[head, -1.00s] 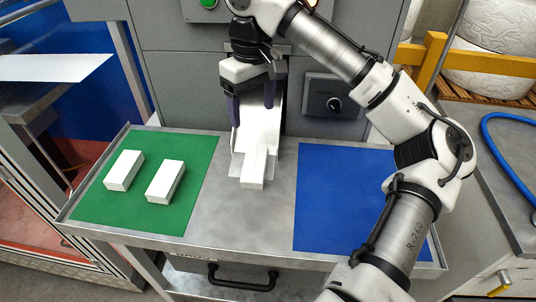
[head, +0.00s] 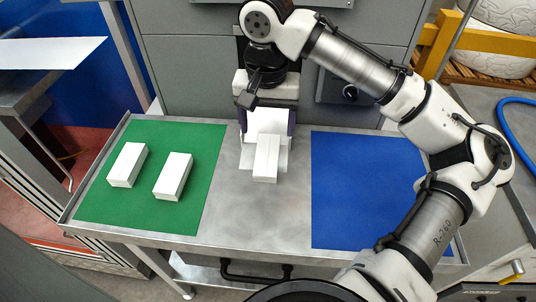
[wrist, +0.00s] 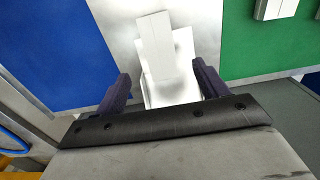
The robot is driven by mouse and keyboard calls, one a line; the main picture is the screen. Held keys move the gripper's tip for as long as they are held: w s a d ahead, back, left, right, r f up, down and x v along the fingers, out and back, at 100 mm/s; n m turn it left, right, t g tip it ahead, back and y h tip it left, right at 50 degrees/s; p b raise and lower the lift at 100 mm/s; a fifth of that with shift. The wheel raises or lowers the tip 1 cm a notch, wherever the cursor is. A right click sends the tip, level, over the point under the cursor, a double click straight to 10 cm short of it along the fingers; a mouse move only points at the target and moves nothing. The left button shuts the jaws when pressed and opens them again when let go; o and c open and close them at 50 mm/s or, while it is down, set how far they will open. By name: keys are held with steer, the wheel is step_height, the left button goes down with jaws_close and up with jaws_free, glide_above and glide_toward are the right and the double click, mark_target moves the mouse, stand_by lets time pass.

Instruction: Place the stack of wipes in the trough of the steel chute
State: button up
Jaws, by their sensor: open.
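One white block-shaped stack of wipes (head: 266,158) lies at the near, lower end of the pale steel chute (head: 263,122), with its near end at the steel tabletop. The same stack shows in the wrist view (wrist: 154,42), beyond the fingertips, with the chute (wrist: 175,90) under and behind it. Two similar white stacks, a left one (head: 127,165) and a right one (head: 173,175), lie on the green mat. My gripper (head: 267,128) is open over the chute. Its dark fingers stand on either side of the trough, with nothing held between them. Finger contact with the chute is unclear.
The green mat (head: 112,208) is left of the chute and the bare blue mat (head: 365,190) is right. Bare steel tabletop (head: 250,215) lies between them. A grey cabinet (head: 190,75) rises behind. A raised rim edges the table.

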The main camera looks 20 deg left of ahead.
mark_target(267, 153)
step_height(267, 153, down, 9)
steer(key=shift+r+p, duration=0.2)
steer(key=shift+p, duration=0.45)
steer(key=c, duration=1.2)
steer(key=shift+r, duration=0.2)
step_height(267, 153, up, 20)
steer(key=shift+s+f+b, duration=0.1)
steer(key=shift+f+b, duration=0.05)
steer(key=shift+b, duration=0.4)
